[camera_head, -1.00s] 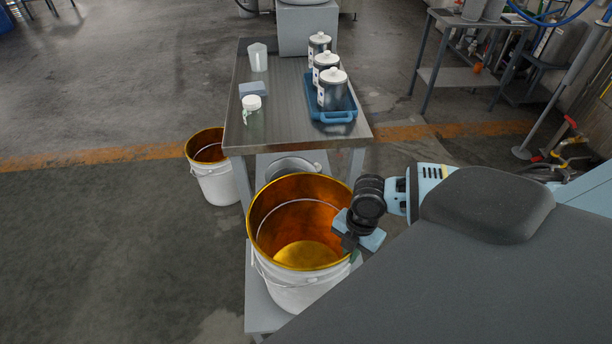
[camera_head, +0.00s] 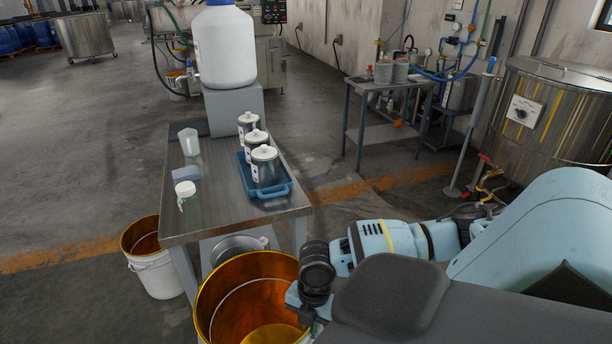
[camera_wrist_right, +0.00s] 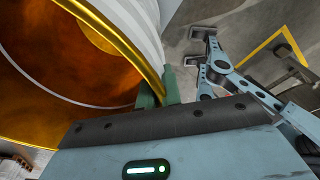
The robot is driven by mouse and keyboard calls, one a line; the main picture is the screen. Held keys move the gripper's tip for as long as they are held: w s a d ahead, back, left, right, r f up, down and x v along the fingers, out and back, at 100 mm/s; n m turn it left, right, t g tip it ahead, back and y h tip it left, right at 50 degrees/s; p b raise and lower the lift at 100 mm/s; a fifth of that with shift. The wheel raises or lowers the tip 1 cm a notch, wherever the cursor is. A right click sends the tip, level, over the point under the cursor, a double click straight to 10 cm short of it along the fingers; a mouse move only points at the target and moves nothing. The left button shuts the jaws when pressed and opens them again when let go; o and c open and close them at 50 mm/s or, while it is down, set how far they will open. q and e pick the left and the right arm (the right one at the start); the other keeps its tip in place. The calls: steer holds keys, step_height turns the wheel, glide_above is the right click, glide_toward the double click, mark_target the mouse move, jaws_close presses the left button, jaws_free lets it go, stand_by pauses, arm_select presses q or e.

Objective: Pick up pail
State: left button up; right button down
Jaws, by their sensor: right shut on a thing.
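The near pail (camera_head: 209,318), white outside with a gold inside, stands open in front of the steel table at the bottom of the head view. Its lower part is cut off there, so I cannot tell whether it rests on something. My right gripper (camera_head: 303,312) is at its right rim. In the right wrist view, the green fingers (camera_wrist_right: 158,94) are shut on the wall of the pail (camera_wrist_right: 40,95), one inside and one outside. A similar pail (camera_head: 155,275) stands on the floor to the left.
A metal bowl (camera_head: 236,247) sits beneath. A large vat (camera_head: 555,115) stands right.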

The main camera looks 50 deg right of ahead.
arm_select(q)
steer(key=shift+w+r+p, duration=0.25)
steer(key=shift+r+p, duration=0.1)
steer(key=shift+r, duration=0.1)
arm_select(e)
steer(key=s+d+r, duration=0.1)
steer(key=s+d, duration=0.2)
steer(key=s, duration=0.3)
steer(key=s+d+r, duration=0.2)
steer(key=s+d, duration=0.2)
steer(key=s, duration=0.3)
steer(key=shift+d+r, duration=0.25)
steer(key=shift+s, duration=0.1)
